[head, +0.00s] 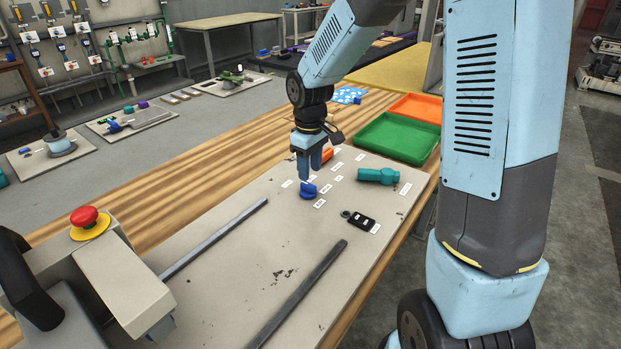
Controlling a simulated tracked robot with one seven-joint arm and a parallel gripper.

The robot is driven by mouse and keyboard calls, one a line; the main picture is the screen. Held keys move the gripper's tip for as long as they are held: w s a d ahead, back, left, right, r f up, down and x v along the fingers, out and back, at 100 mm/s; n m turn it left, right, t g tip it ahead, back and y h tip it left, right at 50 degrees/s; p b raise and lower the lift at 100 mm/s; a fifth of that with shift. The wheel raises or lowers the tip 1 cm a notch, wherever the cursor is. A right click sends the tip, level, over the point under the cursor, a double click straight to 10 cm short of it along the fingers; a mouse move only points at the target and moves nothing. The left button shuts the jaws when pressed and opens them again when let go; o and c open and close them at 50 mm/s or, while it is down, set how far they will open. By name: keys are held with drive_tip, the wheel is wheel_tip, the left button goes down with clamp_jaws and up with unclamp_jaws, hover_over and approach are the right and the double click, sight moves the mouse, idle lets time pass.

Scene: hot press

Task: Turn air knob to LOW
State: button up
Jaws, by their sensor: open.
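A blue knob (308,191) sits on the light grey panel (225,260), with several small white labels around it. It is taken to be the air knob, but the label text is too small to read, so its setting cannot be told. My gripper (308,176) points down right above the blue knob, with its fingers close to the knob's top. Its jaws are open. Whether the fingertips touch the knob or straddle it cannot be told from here.
An orange part (327,154) stands just behind my gripper. A teal part (378,176) lies to the right, and a black switch piece (359,220) nearer. Two dark rails (300,295) cross the panel. A red emergency button (84,216) is at left; green (397,138) and orange trays are behind.

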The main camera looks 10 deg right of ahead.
sight(312, 186)
wheel_tip(312, 186, up, 9)
idle(0.3)
drive_tip(key=shift+f, duration=0.1)
drive_tip(key=s+d+r+m+t, duration=0.2)
drive_tip(key=s+d+r+m, duration=0.1)
drive_tip(key=s, duration=0.4)
drive_tip(key=s+d+r+m+t, duration=0.1)
drive_tip(key=s+d+r+m, duration=0.2)
drive_tip(key=s+d, duration=0.3)
drive_tip(key=s+d+r+m+t, duration=0.2)
drive_tip(key=s+d+r+m, duration=0.1)
drive_tip(key=s, duration=0.7)
wheel_tip(312, 186, up, 2)
drive_tip(key=shift+s+d+r+t, duration=0.1)
drive_tip(key=shift+s+d+t, duration=0.15)
drive_tip(key=shift+d, duration=0.55)
drive_tip(key=shift+a, duration=0.15)
